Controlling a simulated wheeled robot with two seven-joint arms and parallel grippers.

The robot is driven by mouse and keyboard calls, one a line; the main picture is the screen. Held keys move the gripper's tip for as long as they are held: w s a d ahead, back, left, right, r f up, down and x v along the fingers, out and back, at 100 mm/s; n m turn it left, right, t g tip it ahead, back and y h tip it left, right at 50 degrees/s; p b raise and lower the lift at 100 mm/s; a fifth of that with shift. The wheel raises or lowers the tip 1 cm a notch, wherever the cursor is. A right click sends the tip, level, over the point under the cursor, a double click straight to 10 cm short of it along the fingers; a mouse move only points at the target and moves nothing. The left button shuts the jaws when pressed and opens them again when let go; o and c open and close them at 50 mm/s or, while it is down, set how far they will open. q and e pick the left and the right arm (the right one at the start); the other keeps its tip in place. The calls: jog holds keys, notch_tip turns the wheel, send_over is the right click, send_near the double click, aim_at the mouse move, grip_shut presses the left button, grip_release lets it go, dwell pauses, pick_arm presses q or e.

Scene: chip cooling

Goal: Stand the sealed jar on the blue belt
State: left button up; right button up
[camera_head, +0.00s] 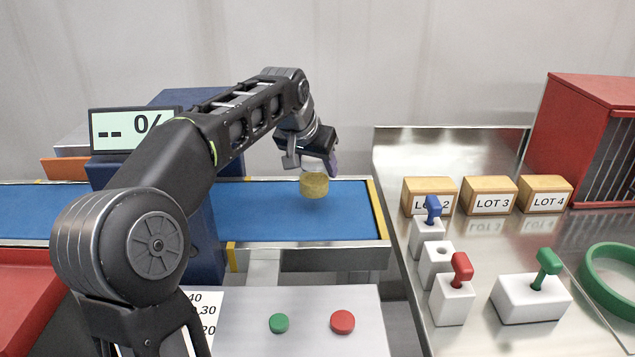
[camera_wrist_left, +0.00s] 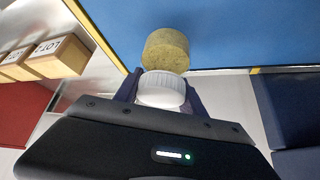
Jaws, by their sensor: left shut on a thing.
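The jar (camera_head: 314,186) has yellowish contents and hangs from my left gripper (camera_head: 312,165) over the right end of the blue belt (camera_head: 270,222). In the left wrist view the jar (camera_wrist_left: 166,50) shows its speckled yellow body and its white lid (camera_wrist_left: 161,90). The fingers of my left gripper (camera_wrist_left: 160,88) are shut on the lid from both sides. The blue belt (camera_wrist_left: 235,30) lies beyond the jar in that view. Whether the jar's bottom touches the belt or is slightly above it, I cannot tell. My right gripper is not in view.
A blue machine with a display (camera_head: 134,130) straddles the belt at left. A panel with a green button (camera_head: 279,323) and a red button (camera_head: 343,321) stands in front. At right, a metal table holds lot blocks (camera_head: 489,195), several lever stands, a green ring (camera_head: 612,281) and a red cabinet (camera_head: 585,130).

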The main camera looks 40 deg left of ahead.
aim_at(309, 162)
pick_arm(q)
jog(key=shift+f+b, duration=0.35)
jog(key=shift+f, duration=1.5)
jog(key=shift+f, duration=0.1)
jog(key=o, duration=1.5)
jog(key=shift+s+r, duration=0.2)
jog(key=shift+r, duration=0.3)
jog(key=p+v, duration=0.1)
jog(key=v, duration=1)
jog(key=shift+s+d, duration=0.1)
